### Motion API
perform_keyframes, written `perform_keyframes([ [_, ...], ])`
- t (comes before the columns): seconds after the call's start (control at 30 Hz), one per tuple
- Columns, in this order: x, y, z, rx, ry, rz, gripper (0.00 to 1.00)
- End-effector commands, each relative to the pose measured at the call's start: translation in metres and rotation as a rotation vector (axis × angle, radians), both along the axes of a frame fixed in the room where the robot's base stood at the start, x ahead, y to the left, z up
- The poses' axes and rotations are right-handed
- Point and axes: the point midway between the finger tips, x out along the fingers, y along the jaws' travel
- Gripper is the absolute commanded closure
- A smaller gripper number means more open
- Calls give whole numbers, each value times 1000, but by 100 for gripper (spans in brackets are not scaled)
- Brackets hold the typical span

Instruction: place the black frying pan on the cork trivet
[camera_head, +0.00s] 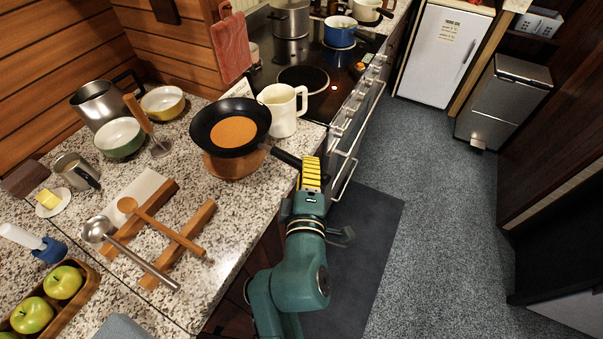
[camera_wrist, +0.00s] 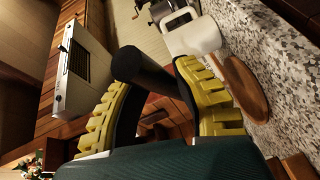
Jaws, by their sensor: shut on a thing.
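The black frying pan (camera_head: 202,122) is over the left counter with a flat tan disc (camera_head: 233,131) inside it. Its dark handle points toward my gripper (camera_head: 311,172) and shows as a thick black bar (camera_wrist: 143,71) in the wrist view. My gripper's yellow-padded fingers are shut on the handle. The round brown cork trivet (camera_head: 236,167) lies on the counter, its near part showing below the pan. It also shows in the wrist view (camera_wrist: 245,90). The pan hides the rest of it in the head view. I cannot tell whether the pan touches the trivet.
A cream pitcher (camera_head: 284,112) stands close right of the pan. A wooden rack (camera_head: 190,236) with spoon and ladle is in front. The stove (camera_head: 335,102) with pots is behind.

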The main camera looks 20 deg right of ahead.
Motion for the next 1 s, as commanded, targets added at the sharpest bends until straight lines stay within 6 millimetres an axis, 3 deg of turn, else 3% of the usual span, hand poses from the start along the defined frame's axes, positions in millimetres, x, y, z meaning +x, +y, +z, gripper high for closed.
perform_keyframes([
  [0.13,11,11,5,6,-17,18,100],
  [0.67,10,11,2,2,-48,21,100],
  [1.0,10,11,-34,2,-47,22,100],
])
